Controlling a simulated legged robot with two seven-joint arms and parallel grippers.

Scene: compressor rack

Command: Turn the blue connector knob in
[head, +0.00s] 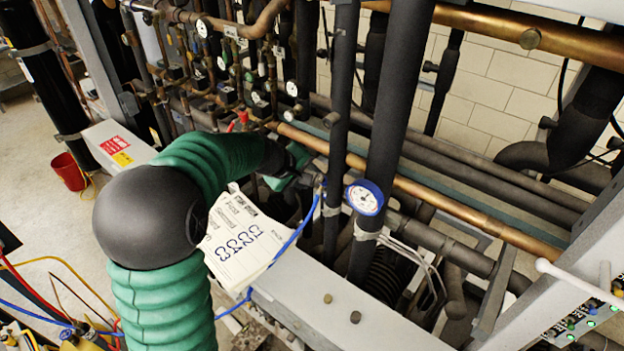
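My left arm comes in from the lower left in green ribbed sleeves with a black joint. Its gripper (305,172) is at the pipework near the picture's middle, beside a blue-rimmed gauge (365,197). The fingers are dark, small and partly hidden, so I cannot tell whether they are open or shut, or touching anything. A blue cable (290,243) rises to the fittings just by the gripper. I cannot make out the blue connector knob clearly; the area at the cable's upper end is small and partly covered. My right gripper is not in view.
Paper tags (242,240) with handwritten numbers hang beside my forearm. Black vertical pipes (392,120) and a copper pipe (450,205) stand close around the gripper. A grey beam (340,312) runs below. A panel with green lights (575,318) is at lower right.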

